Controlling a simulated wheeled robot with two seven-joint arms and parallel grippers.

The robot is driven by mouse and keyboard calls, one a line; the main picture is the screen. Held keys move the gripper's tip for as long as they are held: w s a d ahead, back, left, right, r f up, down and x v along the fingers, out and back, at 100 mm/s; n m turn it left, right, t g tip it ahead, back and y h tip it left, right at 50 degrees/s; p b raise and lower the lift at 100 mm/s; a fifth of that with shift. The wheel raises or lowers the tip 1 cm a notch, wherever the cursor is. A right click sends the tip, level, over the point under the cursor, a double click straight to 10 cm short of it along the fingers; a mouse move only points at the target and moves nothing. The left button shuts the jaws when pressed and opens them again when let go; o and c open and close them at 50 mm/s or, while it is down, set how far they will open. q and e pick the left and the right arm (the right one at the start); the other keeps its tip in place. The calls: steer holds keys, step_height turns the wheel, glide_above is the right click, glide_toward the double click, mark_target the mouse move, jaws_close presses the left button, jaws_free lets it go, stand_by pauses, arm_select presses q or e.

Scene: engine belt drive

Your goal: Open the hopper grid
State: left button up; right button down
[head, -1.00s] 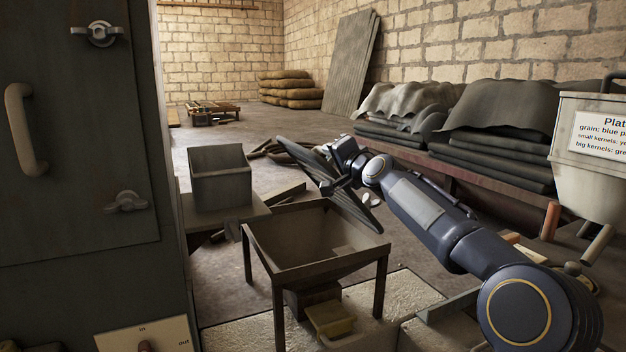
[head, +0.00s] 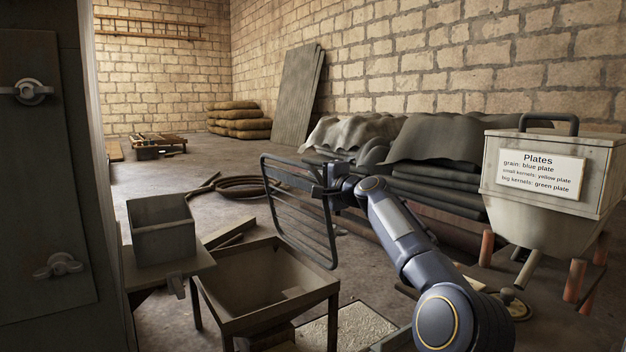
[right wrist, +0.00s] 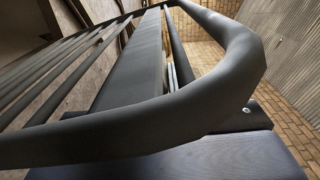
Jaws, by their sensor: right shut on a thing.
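The hopper (head: 262,290) is an open square metal funnel on legs, low in the middle of the head view. The hopper grid (head: 300,222), a dark barred frame with rounded corners, stands steeply tilted above the hopper's far right side, and the hopper mouth is uncovered. My right gripper (head: 328,190) is shut on the grid's right edge bar. In the right wrist view the grid (right wrist: 215,95) fills the picture up close, its thick curved rim and bars in front of the camera. Whether the grid touches the hopper rim is unclear. My left gripper is out of view.
A small grey bin (head: 163,243) stands on a bench left of the hopper. A dark cabinet (head: 45,180) blocks the left side. A container with a "Plates" sign (head: 540,172) stands at the right. Coiled hose (head: 240,188) lies on the floor behind.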

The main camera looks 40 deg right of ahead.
steer(key=shift+d+r, duration=0.1)
steer(key=shift+r, duration=0.05)
steer(key=c, duration=1.4)
jaws_free()
steer(key=shift+s+f+b, duration=0.2)
steer(key=shift+s+b, duration=0.1)
steer(key=shift+s, duration=0.05)
steer(key=s+a+b, duration=0.1)
steer(key=s+b, duration=0.2)
steer(key=s, duration=0.4)
steer(key=shift+r, duration=0.1)
